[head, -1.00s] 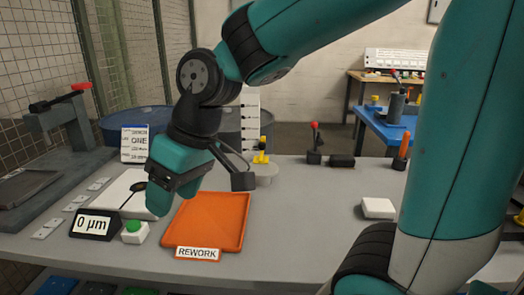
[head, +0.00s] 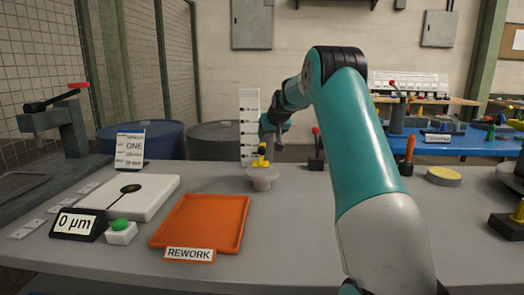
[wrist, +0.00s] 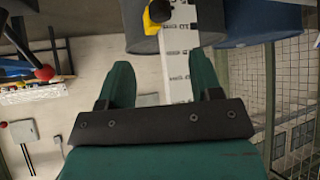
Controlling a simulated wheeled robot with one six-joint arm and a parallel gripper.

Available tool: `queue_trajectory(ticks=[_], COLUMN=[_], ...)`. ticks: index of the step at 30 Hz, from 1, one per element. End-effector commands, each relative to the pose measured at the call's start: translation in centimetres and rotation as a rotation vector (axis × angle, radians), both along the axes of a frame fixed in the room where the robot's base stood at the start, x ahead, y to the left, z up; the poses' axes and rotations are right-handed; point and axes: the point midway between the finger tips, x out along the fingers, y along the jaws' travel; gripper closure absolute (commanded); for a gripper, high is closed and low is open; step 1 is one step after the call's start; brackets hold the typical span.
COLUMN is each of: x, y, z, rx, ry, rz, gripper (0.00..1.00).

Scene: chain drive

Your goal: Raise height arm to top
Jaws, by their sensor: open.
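The height gauge's white marked post (head: 249,118) stands upright at the back of the bench on a round grey base (head: 262,180). A small yellow and black piece (head: 261,157), which looks like the height arm, sits low by the post, just above the base. My gripper (head: 270,127) is beside the post above that piece, partly hidden by my own arm. In the wrist view my gripper (wrist: 162,80) has its two teal fingers apart. The post (wrist: 178,72) shows between and beyond them, and the yellow and black piece (wrist: 153,20) is at the top edge, outside the fingers.
An orange REWORK tray (head: 205,222), a white plate (head: 150,190), a 0 µm display (head: 77,223) and a green button (head: 120,225) lie on the front left of the bench. A red-knobbed lever (head: 316,150) stands right of the post. Drums (head: 213,138) stand behind.

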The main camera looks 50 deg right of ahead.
Motion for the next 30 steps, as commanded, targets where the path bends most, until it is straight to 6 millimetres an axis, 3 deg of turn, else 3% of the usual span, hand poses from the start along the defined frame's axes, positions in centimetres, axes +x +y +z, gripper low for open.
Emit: queue_trajectory(ticks=[13, 20, 30], x=[6.2, 7.5, 7.7], y=[-3.0, -3.7, -3.8], z=[-7.1, -8.5, -8.7], rx=[0.002, 0.002, 0.000], ry=[0.001, 0.001, 0.001], rz=[0.002, 0.002, 0.001], gripper=[0.41, 0.41, 0.41])
